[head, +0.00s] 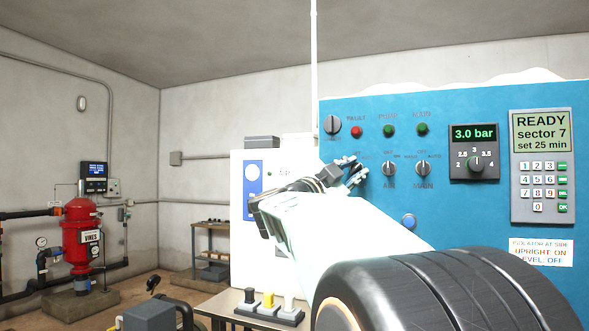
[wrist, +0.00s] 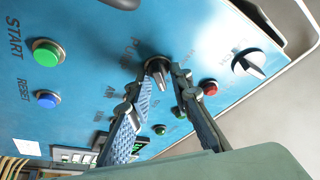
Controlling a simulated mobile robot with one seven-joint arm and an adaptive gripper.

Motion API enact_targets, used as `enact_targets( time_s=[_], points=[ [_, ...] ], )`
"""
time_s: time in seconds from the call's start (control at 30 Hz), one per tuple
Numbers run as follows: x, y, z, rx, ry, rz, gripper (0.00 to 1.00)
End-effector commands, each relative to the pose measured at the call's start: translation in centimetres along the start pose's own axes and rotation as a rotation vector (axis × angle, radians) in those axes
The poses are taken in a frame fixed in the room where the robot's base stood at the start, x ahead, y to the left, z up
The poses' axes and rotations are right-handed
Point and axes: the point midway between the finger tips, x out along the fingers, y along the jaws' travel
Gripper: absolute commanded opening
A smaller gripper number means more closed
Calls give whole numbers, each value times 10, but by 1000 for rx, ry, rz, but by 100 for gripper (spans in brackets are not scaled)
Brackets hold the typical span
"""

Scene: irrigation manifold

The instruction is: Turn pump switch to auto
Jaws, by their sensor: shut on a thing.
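The blue control panel (head: 455,105) carries a row of selector knobs. The pump switch is a dark knob (wrist: 157,68) in the wrist view, with lettering that reads like "PUMP" beside it. My gripper (wrist: 160,82) has its two fingertips on either side of this knob and is shut on it. In the head view my gripper (head: 352,172) is at the left end of the knob row and covers the switch. The knob's pointer and its position marks are partly hidden by the fingers, so I cannot tell its exact setting.
Two more selector knobs (head: 389,168) (head: 423,168) sit right of my gripper. A larger selector (head: 332,124) and red lamp (head: 357,131) are above. Green START button (wrist: 47,52) and blue RESET button (wrist: 47,99) are on the panel. A keypad (head: 541,165) is farther right.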

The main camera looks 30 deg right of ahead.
Motion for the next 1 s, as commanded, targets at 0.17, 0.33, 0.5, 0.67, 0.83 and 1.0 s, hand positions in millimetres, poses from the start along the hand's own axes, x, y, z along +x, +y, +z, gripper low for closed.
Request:
enact_targets(
  time_s=[0.17, 0.33, 0.5, 0.67, 0.83, 1.0],
  points=[
    [0, 0, 0, 2, 0, 0, 0],
    [0, 0, 0, 1, 0, 0, 22],
    [0, 0, 0, 1, 0, 0, 25],
    [-2, 0, 0, 0, -1, -1, 25],
    [-24, -1, 0, 1, -2, -3, 25],
    [-53, -1, 0, 1, -2, -3, 25]
  ],
)
